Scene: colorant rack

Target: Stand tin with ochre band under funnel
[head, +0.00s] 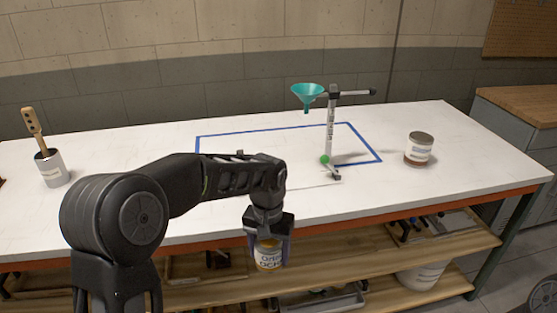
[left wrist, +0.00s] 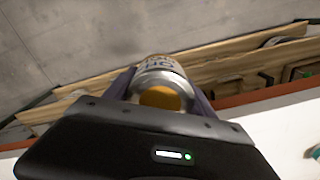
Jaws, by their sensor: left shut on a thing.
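The tin with the ochre band (head: 268,257) is held in my left gripper (head: 268,240), in front of the table's front edge and below the tabletop level in the picture. The left wrist view also shows the tin (left wrist: 162,72) between the two fingers of the left gripper (left wrist: 162,90), with ochre colour at its near end. The teal funnel (head: 307,92) hangs on a stand (head: 331,130) with a green knob, inside a blue taped outline on the table. The space beneath the funnel is bare. My right gripper is not in view.
A tin with a brown band (head: 419,150) stands right of the taped outline on the white table (head: 130,145). A container with a wooden-handled tool (head: 52,168) stands at the left. Shelves with a bucket (head: 420,275) lie below the tabletop. The table's orange front edge (head: 390,213) is near the held tin.

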